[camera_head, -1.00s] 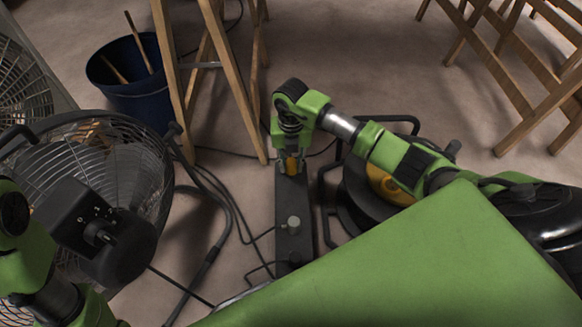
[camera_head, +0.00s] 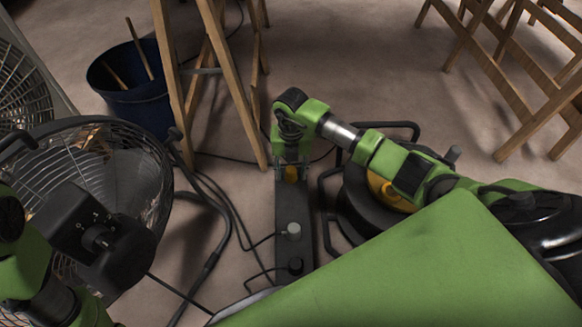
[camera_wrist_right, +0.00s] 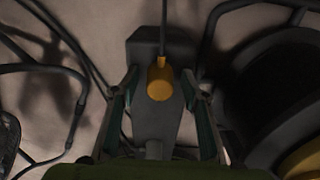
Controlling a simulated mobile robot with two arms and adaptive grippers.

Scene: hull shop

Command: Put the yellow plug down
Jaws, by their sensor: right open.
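The yellow plug (camera_head: 291,174) is at the far end of a dark power strip (camera_head: 293,204) on the floor. In the right wrist view the yellow plug (camera_wrist_right: 159,79) stands on the strip (camera_wrist_right: 149,44), with a dark cord running away from it. My right gripper (camera_head: 291,177) is over the plug. In the wrist view its two fingers (camera_wrist_right: 160,95) are spread, one on each side of the plug, with gaps between. My left arm shows at the lower left, but its gripper is not in view.
A grey plug (camera_head: 293,231) and a black plug (camera_head: 295,265) sit further along the strip. A cable reel (camera_head: 385,190) stands close on the right. A caged fan (camera_head: 150,165), a blue bucket (camera_head: 150,104) and wooden trestles (camera_head: 183,110) are on the left. Cables cross the floor.

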